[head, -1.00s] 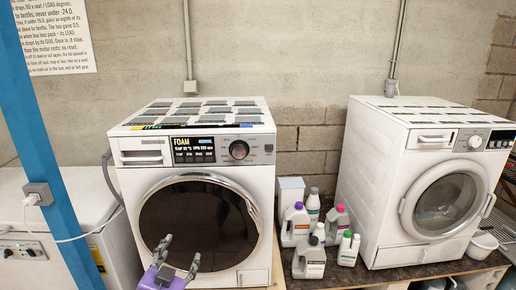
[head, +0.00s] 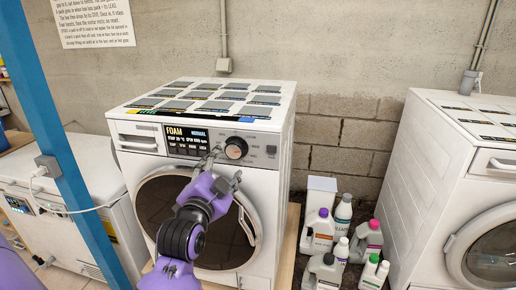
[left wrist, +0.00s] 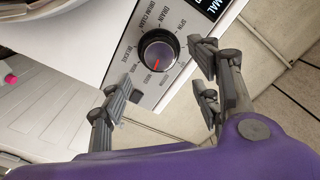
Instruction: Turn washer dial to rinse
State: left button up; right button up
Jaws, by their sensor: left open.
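The left washer (head: 200,210) is white with a round dark door. Its dial (head: 236,148), dark with a silver rim and a red mark, sits right of the display (head: 186,139), which reads FOAM and NORMAL. My purple left gripper (head: 225,168) is open in front of the panel, just below the dial. In the left wrist view, the dial (left wrist: 158,57) shows between the spread fingers, apart from them. DRAIN and SPIN are legible around it; I cannot make out a rinse label. My right gripper is not in view.
Several detergent bottles (head: 320,232) and a white box stand on the floor right of the washer. A second washer (head: 450,190) stands at the right edge. A blue post (head: 55,150) and a white chest-like unit (head: 85,200) are at the left.

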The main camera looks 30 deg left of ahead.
aim_at(234, 153)
pick_arm(q)
jog(key=shift+m, duration=0.7)
jog(key=p+x, duration=0.1)
jog(key=x, duration=0.6)
jog(key=shift+d+f, duration=0.1)
jog(key=shift+d, duration=0.05)
jog(key=shift+w+a, duration=0.2)
jog(key=shift+w, duration=0.15)
jog(key=shift+f, duration=0.1)
jog(key=c, duration=1.1)
